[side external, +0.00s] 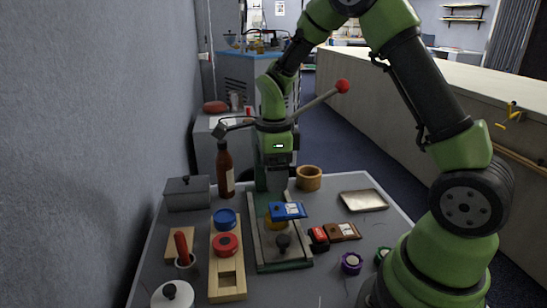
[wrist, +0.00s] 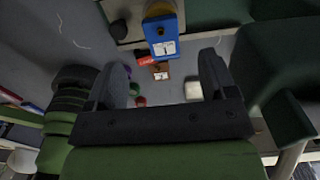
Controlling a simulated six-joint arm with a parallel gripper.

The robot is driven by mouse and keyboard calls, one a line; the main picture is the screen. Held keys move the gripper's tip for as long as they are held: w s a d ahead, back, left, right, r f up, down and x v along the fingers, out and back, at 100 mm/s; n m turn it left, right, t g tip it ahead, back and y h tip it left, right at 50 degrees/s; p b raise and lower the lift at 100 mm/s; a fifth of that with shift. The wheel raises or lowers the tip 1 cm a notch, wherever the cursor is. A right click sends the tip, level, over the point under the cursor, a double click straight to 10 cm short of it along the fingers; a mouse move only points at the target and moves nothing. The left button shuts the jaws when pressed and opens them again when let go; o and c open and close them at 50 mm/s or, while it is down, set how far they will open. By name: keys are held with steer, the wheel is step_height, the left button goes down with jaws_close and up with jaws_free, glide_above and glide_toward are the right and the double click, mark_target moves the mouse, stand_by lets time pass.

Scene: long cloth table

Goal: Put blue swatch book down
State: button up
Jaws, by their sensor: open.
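The blue swatch book (side external: 288,210), with a white label, lies across a yellow round piece (side external: 275,223) on the green-edged board (side external: 258,255). In the wrist view the blue swatch book (wrist: 160,28) is at the top centre, beyond my fingertips. My gripper (side external: 277,182) is above and just behind the book in the side view. In the wrist view my gripper (wrist: 164,78) has its two fingers wide apart with nothing between them. I cannot tell whether the book lies quite flat.
A sauce bottle (side external: 225,172), grey box (side external: 188,193) and wooden ring (side external: 309,178) stand behind. A metal tray (side external: 363,201) is at right. Wooden holders with pegs crowd the left.

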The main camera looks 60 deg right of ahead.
steer(key=s+a+r+n+t, duration=0.1)
steer(key=s+a+r+n, duration=0.1)
steer(key=r+n, duration=0.3)
steer(key=s+a+r+n+t, duration=0.2)
steer(key=s+r+n, duration=0.1)
steer(key=r, duration=0.4)
steer(key=s+a+r+n+t+y, duration=0.1)
steer(key=s+a+r+n+t, duration=0.1)
steer(key=s+n, duration=0.3)
steer(key=s+a+r+n+t+y, duration=0.1)
steer(key=s+a+r+n+t, duration=0.1)
steer(key=s+n, duration=0.4)
steer(key=n, duration=0.4)
steer(key=shift+s+a+r, duration=0.2)
steer(key=shift+s+a, duration=0.1)
